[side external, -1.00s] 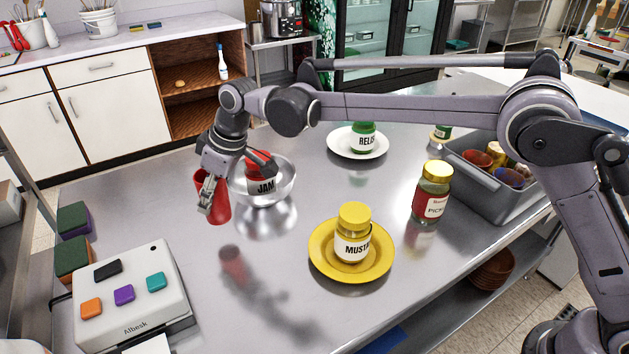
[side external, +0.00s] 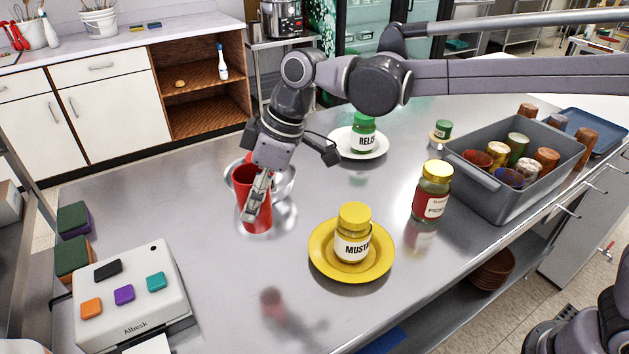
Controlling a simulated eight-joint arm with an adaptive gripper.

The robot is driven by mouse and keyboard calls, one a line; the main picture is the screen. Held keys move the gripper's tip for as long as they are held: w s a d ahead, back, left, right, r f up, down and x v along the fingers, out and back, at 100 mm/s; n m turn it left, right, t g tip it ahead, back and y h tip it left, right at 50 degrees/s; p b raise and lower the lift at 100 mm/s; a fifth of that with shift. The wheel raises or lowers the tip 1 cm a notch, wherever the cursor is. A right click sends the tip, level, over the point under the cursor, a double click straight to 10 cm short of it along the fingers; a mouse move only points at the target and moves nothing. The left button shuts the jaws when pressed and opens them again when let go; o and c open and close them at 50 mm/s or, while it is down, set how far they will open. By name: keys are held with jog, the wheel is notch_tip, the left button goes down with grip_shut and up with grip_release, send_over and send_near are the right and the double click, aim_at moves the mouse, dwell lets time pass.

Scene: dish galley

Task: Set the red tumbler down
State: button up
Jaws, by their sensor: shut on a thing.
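The red tumbler (side external: 251,180) is upright, with its open mouth up, in front of the metal bowl. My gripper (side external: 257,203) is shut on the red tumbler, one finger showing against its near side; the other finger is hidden. The tumbler is held above the steel table (side external: 215,300); its red reflection lies well below it, apart from its base.
The metal bowl (side external: 287,185) is partly hidden behind the tumbler and my wrist. A yellow plate (side external: 318,262) with a mustard jar (side external: 352,245), a pickle jar (side external: 432,192), a relish jar (side external: 363,137) and a grey bin (side external: 497,200) stand to the right.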

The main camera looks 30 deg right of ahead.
jog(key=s+n, duration=0.2)
jog(key=s, duration=0.6)
jog(key=shift+s+a+f, duration=0.75)
jog(key=shift+a+f, duration=1.2)
jog(key=shift+s+a+f, duration=0.8)
jog(key=shift+a+f, duration=1.1)
jog(key=shift+a, duration=0.05)
jog(key=shift+s+a+f, duration=0.75)
jog(key=shift+a+f, duration=1.2)
jog(key=shift+f, duration=0.1)
jog(key=o, duration=1.1)
jog(key=shift+o, duration=0.2)
